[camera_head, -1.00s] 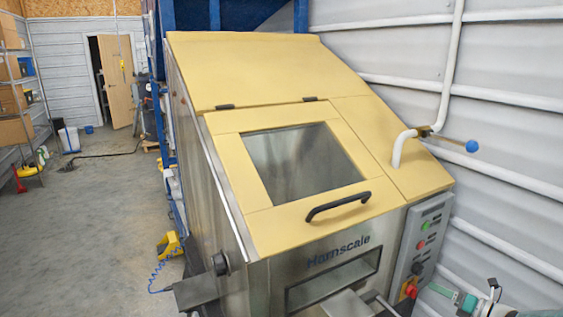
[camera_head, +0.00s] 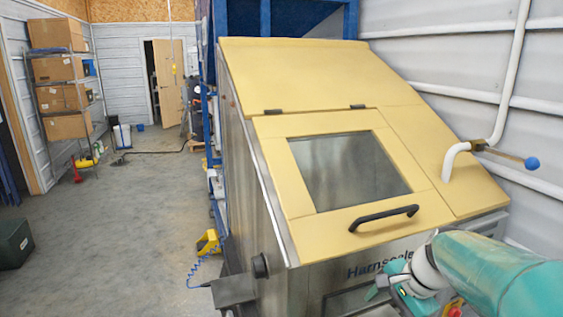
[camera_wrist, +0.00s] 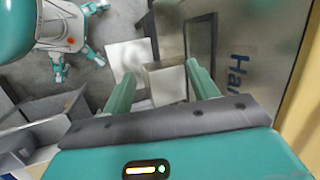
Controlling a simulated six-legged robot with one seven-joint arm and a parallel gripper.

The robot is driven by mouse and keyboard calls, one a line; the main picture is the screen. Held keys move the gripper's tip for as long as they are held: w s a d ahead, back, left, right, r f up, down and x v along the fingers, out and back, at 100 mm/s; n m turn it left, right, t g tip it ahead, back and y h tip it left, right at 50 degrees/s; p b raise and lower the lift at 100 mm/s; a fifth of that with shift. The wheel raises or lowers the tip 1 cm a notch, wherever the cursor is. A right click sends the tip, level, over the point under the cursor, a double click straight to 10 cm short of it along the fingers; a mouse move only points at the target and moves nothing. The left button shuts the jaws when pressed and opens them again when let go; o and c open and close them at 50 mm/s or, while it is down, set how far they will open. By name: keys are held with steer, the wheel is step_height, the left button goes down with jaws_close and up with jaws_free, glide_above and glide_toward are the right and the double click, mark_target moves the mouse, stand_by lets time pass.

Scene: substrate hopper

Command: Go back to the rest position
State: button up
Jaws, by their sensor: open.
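My gripper (camera_wrist: 164,78) is open, with its two teal fingers apart and nothing between them in the wrist view. In the head view my teal and white arm reaches in from the lower right, in front of the hopper's lower front. The hopper (camera_head: 262,225) is a steel machine with a yellow sloped top. Its yellow lid (camera_head: 288,175) is closed, with a window and a black handle (camera_head: 384,217). In the wrist view the steel front (camera_wrist: 235,40) with part of its dark lettering lies right of the fingers. My arm hides most of the control panel.
A white pipe with a blue-knobbed lever (camera_head: 531,163) runs along the right wall. A yellow foot pedal (camera_head: 208,241) stands left of the hopper. A dark green box (camera_head: 14,243) lies at the far left. The grey floor between them is clear. Shelves with cartons (camera_head: 62,98) stand behind.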

steer(key=s+a+r+n+t+h, duration=0.1)
steer(key=s+a+r+n+h, duration=0.1)
steer(key=s+n, duration=0.4)
steer(key=s+a+r+n+t+h, duration=0.1)
steer(key=s+a+r+n, duration=0.1)
steer(key=s+n, duration=0.4)
steer(key=shift+s+a+n+t+h, duration=0.35)
steer(key=shift+s+a, duration=0.4)
steer(key=shift+s, duration=0.4)
steer(key=shift+o, duration=0.3)
